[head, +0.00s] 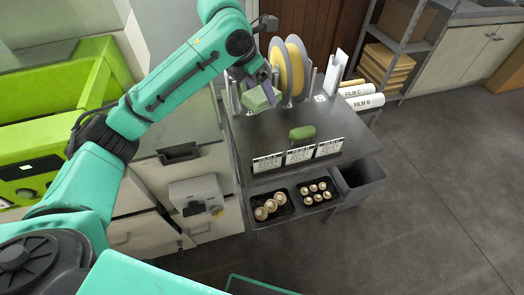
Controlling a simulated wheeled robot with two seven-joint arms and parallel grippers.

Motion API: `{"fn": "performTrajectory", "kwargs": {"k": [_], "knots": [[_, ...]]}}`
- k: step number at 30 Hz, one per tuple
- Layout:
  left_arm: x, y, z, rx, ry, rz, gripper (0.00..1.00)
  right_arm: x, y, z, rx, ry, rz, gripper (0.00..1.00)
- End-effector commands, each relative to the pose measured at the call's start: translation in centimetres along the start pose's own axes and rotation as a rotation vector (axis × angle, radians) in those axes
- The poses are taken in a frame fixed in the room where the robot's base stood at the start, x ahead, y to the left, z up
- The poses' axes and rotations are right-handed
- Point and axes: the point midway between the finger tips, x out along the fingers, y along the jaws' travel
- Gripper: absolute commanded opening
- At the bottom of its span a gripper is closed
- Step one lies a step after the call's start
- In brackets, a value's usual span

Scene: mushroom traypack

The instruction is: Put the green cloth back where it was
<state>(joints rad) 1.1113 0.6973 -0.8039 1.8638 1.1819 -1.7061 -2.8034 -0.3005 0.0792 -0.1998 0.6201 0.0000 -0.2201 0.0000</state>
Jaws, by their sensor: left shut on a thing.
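The green cloth (254,99), with a pale check pattern, is at the back left of the dark packing table (285,120). My left gripper (266,84) reaches in from the upper left and is shut on the cloth. The cloth hangs at the fingertips, close to the upright posts of the roll stand. I cannot tell whether its lower edge touches the table. My right gripper is not in view.
A stand with a yellow roll (292,68) is just right of the gripper. A green rounded object (302,132) lies mid-table behind white label cards (299,155). Below are trays of mushrooms (274,206) and a grey bin (362,183). White film rolls (362,101) stick out at right.

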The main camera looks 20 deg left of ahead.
Motion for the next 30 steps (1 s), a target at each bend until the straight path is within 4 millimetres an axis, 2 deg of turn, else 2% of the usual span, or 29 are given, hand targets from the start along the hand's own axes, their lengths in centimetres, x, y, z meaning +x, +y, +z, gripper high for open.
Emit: {"fn": "performTrajectory", "kwargs": {"k": [2,5,12,15,25,30], "knots": [[0.6,0.0,-0.2,0.029,0.001,-0.014,0.28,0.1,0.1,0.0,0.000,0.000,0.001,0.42],[2.8,0.0,-1.2,0.034,0.006,-0.017,0.28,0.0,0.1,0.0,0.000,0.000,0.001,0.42],[10.1,0.0,-4.5,0.031,0.008,-0.016,0.28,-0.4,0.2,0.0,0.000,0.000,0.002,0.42],[12.7,0.0,-5.6,0.032,0.005,-0.014,0.28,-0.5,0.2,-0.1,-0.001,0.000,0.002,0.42],[17.8,0.0,-7.8,0.032,0.004,-0.014,0.28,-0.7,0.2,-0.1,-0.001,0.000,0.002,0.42],[18.3,0.0,-7.9,0.034,0.000,-0.012,0.28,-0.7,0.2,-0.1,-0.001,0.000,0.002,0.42]]}}
